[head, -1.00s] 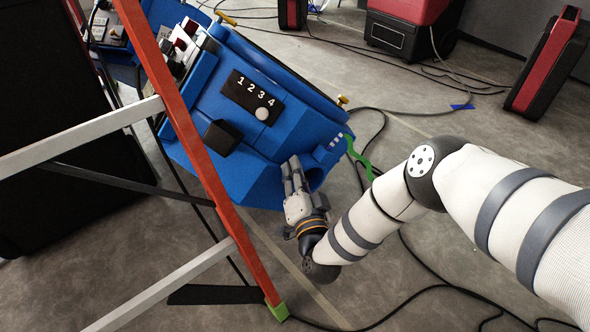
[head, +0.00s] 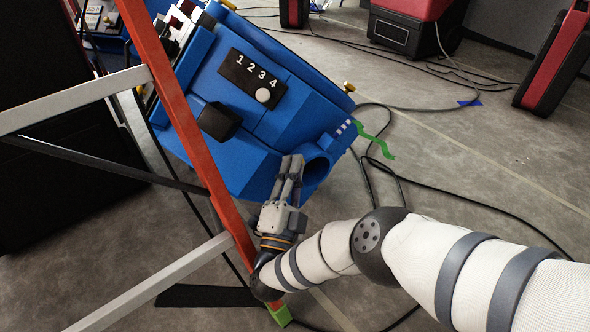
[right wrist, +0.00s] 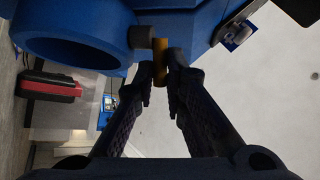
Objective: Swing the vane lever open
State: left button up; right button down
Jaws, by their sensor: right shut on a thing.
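The blue dryer (head: 285,120) stands tilted in the head view, with a round outlet opening (head: 317,168) at its lower right. In the right wrist view, a short yellow-orange lever (right wrist: 160,62), which I take for the vane lever, stands beside the blue outlet ring (right wrist: 75,40). My right gripper (head: 291,160) reaches up to the dryer just left of the outlet. In the right wrist view its fingertips (right wrist: 161,72) are closed around the lever. In the head view the fingers hide the lever. My left gripper is not in view.
A red ladder rail (head: 180,110) with pale rungs stands close to the left of my right gripper. A numbered dial panel (head: 252,80) is on the dryer. Black cables (head: 450,200) cross the floor on the right.

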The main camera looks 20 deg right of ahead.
jog(key=shift+a, duration=0.1)
dwell(0.3)
jog(key=c, duration=1.9)
grip_release()
jog(key=shift+w, duration=0.1)
notch_tip(320, 180, up, 10)
jog(key=shift+r, duration=0.1)
jog(key=shift+o, duration=0.4)
